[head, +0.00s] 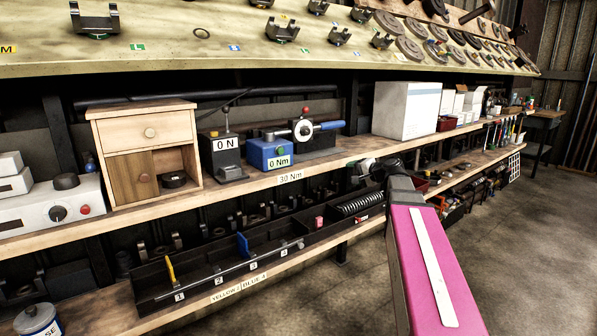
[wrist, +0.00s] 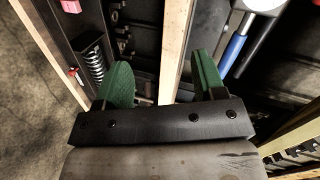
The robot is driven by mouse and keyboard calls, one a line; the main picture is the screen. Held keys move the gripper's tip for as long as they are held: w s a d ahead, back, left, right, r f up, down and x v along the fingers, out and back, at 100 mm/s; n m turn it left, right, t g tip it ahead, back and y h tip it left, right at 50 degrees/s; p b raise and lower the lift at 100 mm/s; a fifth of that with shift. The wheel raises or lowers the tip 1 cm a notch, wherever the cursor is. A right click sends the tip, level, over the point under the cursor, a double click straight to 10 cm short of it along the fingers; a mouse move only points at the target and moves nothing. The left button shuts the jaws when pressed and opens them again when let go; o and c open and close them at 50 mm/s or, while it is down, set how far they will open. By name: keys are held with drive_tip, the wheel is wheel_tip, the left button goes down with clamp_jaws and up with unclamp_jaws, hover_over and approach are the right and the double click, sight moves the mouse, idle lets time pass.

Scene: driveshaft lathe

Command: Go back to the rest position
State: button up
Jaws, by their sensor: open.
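My gripper (wrist: 160,66) is open, with its two green fingers spread and nothing held between them. In the wrist view a strip of the wooden shelf edge (wrist: 177,40) shows beyond the gap between the fingers. In the head view my pink arm reaches in from the lower right, and its dark end is near the front edge of the middle shelf (head: 240,187). The fingers are hard to make out there.
The middle shelf holds a small wooden cabinet (head: 147,112), a blue 0 Nm device (head: 270,153) and a white box (head: 406,110). A numbered black tray (head: 160,302) and a coil spring (head: 361,203) are below. The floor (head: 540,240) at right is clear.

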drive_tip(key=s+f+n+g+h, duration=0.2)
drive_tip(key=s+f+g+h, duration=0.1)
drive_tip(key=s+f, duration=0.5)
drive_tip(key=s+a+f+n+g+h, duration=0.1)
drive_tip(key=s+f+n+g+h, duration=0.2)
drive_tip(key=s+f, duration=0.6)
drive_tip(key=s+a+f+n+g+h, duration=0.1)
drive_tip(key=s+f+g, duration=0.4)
drive_tip(key=f, duration=1.2)
drive_tip(key=s+n+h, duration=0.1)
drive_tip(key=s+h, duration=0.1)
drive_tip(key=s, duration=0.1)
drive_tip(key=shift+s+a+f+n, duration=0.15)
drive_tip(key=shift+s+f+n, duration=0.15)
drive_tip(key=shift+f, duration=0.05)
